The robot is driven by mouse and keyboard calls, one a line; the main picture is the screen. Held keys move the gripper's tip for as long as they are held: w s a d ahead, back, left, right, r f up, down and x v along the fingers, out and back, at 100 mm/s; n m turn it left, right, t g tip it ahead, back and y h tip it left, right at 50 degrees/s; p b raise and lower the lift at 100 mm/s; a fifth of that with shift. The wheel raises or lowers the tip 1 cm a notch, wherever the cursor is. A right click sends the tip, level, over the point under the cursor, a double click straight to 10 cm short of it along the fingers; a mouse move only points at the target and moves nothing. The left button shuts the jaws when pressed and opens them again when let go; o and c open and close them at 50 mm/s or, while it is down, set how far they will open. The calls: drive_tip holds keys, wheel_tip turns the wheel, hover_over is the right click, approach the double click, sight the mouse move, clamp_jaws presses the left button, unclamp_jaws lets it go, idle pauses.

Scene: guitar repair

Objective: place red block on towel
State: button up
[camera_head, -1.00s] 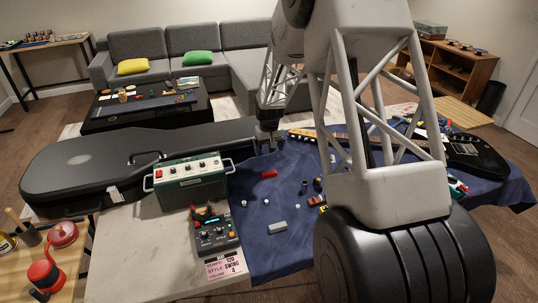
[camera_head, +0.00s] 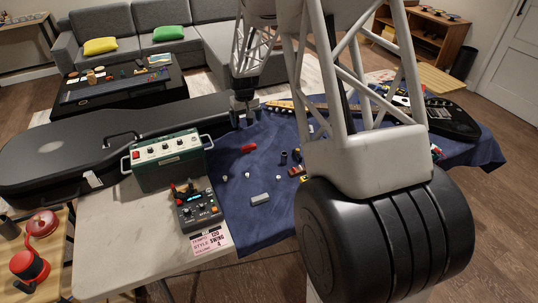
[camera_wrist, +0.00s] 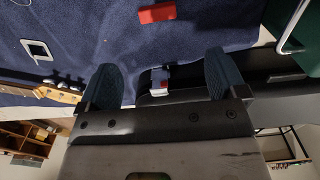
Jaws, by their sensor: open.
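The red block (camera_head: 249,148) lies on the blue towel (camera_head: 232,180), near the towel's far left part. In the wrist view the red block (camera_wrist: 157,13) is at the top, on blue cloth (camera_wrist: 215,22). My gripper (camera_head: 243,119) is beyond the block in the head view, close to the guitar case. In the wrist view my gripper (camera_wrist: 161,72) is open, with its two dark blue fingers wide apart. The block is outside the fingers, apart from them. A small white and red item (camera_wrist: 160,82) shows between the fingers, on or near a dark surface.
A green amplifier (camera_head: 166,157) and a small mixer (camera_head: 197,205) stand left of the towel. A black guitar case (camera_head: 60,150) lies behind them. A grey block (camera_head: 260,198) and small parts lie on the towel. A black guitar (camera_head: 450,120) lies at right.

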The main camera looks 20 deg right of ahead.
drive_tip(key=s+a+r+t, duration=0.1)
drive_tip(key=s+a+r, duration=0.2)
drive_tip(key=s+r, duration=0.7)
drive_tip(key=s+a+r, duration=0.4)
drive_tip(key=s+r, duration=0.5)
drive_tip(key=s, duration=0.3)
drive_tip(key=s+a+r, duration=0.1)
drive_tip(key=s, duration=1.2)
drive_tip(key=s+a+r+t, duration=0.1)
drive_tip(key=s+a+r, duration=0.1)
drive_tip(key=s, duration=1)
drive_tip(key=shift+s+a+r+t, duration=0.15)
drive_tip(key=shift+s+a+t, duration=0.15)
drive_tip(key=shift+s, duration=0.1)
